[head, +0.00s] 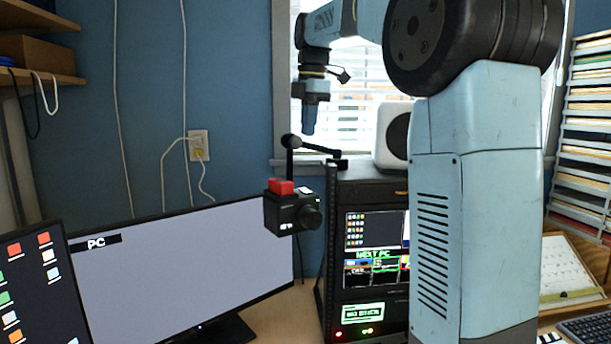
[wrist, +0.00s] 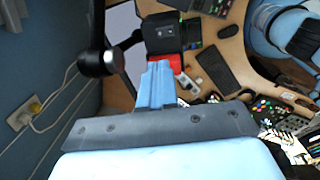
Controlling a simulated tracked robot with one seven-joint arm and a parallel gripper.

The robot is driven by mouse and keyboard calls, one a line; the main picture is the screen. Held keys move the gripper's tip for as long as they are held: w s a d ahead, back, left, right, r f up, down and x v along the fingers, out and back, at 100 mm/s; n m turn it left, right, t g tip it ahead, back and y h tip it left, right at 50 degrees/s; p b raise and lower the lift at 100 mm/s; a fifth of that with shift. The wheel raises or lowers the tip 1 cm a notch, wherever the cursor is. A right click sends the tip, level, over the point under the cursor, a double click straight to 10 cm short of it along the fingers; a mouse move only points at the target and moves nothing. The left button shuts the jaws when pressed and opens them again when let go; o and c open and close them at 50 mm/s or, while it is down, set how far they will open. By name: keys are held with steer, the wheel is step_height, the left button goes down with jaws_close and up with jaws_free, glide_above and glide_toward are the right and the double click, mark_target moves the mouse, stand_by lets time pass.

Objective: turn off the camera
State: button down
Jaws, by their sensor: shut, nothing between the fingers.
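The camera (head: 292,212) is a small black box with a round lens facing right. A red button (head: 281,187) sits on its top. A black jointed arm (head: 312,147) with a ball joint stands just above it. In the wrist view the camera (wrist: 160,36) is beyond my fingertips, and part of the red button (wrist: 172,62) shows beside them. My gripper (head: 309,130) points down, shut and empty, above and a little right of the button in the head view. In the wrist view my gripper (wrist: 158,68) overlaps the button's edge; contact cannot be told.
A monitor marked PC (head: 190,260) stands at the left. A black rack (head: 366,185) with small screens stands right of the camera, with a white speaker (head: 392,135) on it. The ball joint (wrist: 98,63) is close to my gripper's left. The desk (wrist: 232,52) holds small devices.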

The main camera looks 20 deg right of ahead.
mark_target(305, 189)
steer(key=f, duration=0.4)
steer(key=w+f, duration=0.1)
steer(key=f, duration=0.9)
steer(key=shift+w+a, duration=0.25)
steer(key=shift+w, duration=0.05)
